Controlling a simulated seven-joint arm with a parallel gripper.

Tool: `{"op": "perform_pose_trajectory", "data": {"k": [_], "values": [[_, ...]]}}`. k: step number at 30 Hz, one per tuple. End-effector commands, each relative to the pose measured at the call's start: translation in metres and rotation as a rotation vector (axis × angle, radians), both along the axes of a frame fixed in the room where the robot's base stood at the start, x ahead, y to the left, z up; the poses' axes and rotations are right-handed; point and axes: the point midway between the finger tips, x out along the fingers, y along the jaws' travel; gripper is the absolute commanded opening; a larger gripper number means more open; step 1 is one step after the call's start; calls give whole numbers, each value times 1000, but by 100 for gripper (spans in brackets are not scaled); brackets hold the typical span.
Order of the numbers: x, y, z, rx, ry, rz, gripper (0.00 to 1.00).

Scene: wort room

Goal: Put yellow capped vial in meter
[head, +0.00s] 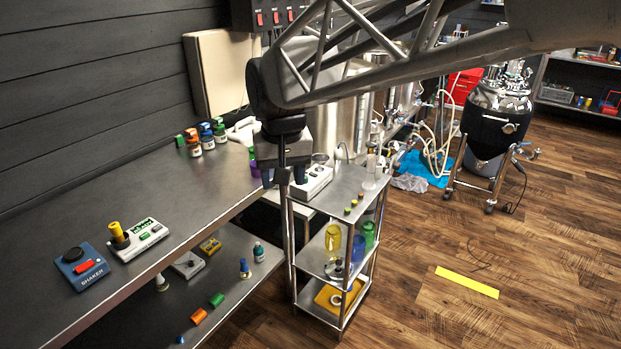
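A yellow-capped vial (117,231) stands upright at the left end of a white meter with green markings (145,238) on the long metal bench. Its lower part sits in a dark round holder, and I cannot make out how deep. My gripper (284,182) points down far to the right of this meter, beyond the bench edge and near the top of the metal cart. Dark parts of my gripper and arm overlap there, so its finger opening and anything between the fingers are unclear.
A blue shaker with a red button (82,266) sits left of the meter. Several capped bottles (207,137) stand at the bench's back. A white device (314,181) is beside my gripper. The metal cart (345,205) holds small items. The bench middle (190,185) is clear.

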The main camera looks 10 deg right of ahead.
Motion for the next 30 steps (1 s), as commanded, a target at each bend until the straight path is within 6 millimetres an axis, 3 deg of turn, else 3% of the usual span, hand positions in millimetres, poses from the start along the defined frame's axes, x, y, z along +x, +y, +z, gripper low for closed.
{"op": "perform_pose_trajectory", "data": {"k": [3,9,18,24,30], "values": [[-33,-30,-5,-2,-15,-18,54],[-89,-70,-18,-7,-40,-40,54],[-166,-111,-47,-20,-72,-70,54],[-191,-121,-60,-25,-83,-79,54],[-195,-123,-63,-26,-83,-80,54]]}}
